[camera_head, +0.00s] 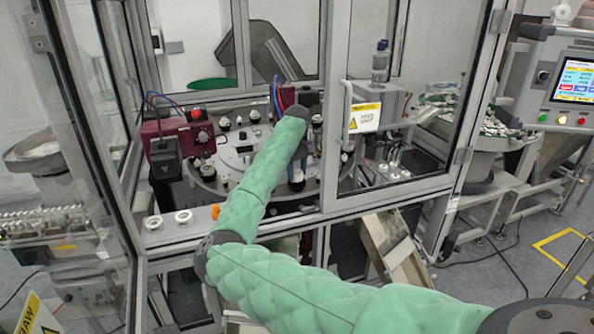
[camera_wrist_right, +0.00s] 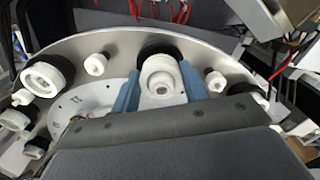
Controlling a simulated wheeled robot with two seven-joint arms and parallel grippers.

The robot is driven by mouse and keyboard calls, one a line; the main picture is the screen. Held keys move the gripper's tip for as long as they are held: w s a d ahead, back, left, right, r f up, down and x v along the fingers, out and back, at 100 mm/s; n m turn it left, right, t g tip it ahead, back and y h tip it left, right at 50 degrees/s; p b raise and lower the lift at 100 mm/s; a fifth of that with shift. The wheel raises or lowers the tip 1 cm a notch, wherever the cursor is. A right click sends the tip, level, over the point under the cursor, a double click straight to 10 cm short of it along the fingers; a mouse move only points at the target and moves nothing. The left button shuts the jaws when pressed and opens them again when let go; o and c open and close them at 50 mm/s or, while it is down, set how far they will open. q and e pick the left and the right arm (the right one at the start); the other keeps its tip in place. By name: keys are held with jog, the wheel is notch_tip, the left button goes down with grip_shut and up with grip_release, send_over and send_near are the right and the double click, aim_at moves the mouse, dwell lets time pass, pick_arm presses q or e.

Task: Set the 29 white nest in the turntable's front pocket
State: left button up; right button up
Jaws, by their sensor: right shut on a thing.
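My right arm reaches through the open cell front. The blue fingers of my right gripper (camera_head: 297,178) point down over the front right of the grey turntable (camera_head: 228,203). In the right wrist view my right gripper (camera_wrist_right: 160,88) is shut on a round white nest (camera_wrist_right: 160,78) with a hole in its middle, one finger on each side. The turntable's metal rim (camera_wrist_right: 105,43) curves behind it. A black ring (camera_wrist_right: 153,49) sits just beyond the nest. The pocket below is hidden, and I cannot tell whether the nest touches it. My left gripper is out of view.
Two white ring-shaped parts (camera_head: 183,217) lie on the front ledge at left. Other white and black fittings (camera_wrist_right: 48,75) stand around the turntable. A maroon machine unit (camera_head: 178,137) is at its back left. The glass door frame (camera_head: 335,110) stands close to the right of my arm.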

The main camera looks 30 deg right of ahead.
jog(key=shift+f, duration=0.35)
jog(key=o, duration=1)
